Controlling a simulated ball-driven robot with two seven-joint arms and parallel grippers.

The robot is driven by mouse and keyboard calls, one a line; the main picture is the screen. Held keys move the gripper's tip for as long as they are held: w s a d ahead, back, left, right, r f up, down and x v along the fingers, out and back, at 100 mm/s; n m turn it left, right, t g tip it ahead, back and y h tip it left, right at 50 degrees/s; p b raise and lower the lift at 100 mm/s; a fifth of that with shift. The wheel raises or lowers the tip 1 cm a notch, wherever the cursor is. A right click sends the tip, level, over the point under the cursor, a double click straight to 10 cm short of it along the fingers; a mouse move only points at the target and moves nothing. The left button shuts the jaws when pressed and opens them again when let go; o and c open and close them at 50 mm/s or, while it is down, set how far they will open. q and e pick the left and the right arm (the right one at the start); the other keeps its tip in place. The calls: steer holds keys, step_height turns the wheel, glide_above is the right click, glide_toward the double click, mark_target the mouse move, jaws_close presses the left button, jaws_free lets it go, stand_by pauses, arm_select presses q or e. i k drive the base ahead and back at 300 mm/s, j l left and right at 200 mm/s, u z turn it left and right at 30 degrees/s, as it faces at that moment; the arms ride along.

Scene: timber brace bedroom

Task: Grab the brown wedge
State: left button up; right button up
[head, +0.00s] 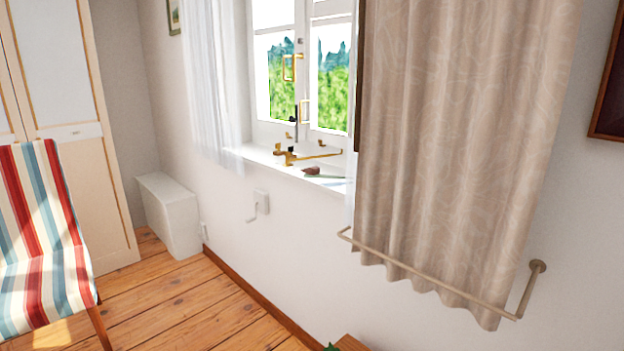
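A small brown object (311,171), which looks like the brown wedge, lies on the white window sill (262,155). Neither of my grippers is in view.
A beige curtain (460,130) on a rail (430,275) covers the sill's right end. A striped chair (45,240) stands at left, before a wardrobe (75,120). A white box (170,215) stands by the wall. Wooden floor (185,305) between is clear.

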mark_target(313, 170)
steer(key=i+z, duration=0.15)
steer(key=z, duration=0.15)
steer(key=i+j+z, duration=0.1)
steer(key=z, duration=0.15)
steer(key=i+j+z, duration=0.15)
steer(key=j+z, duration=0.25)
steer(key=i+j+z, duration=0.1)
steer(key=z, duration=0.3)
steer(key=j+z, duration=0.4)
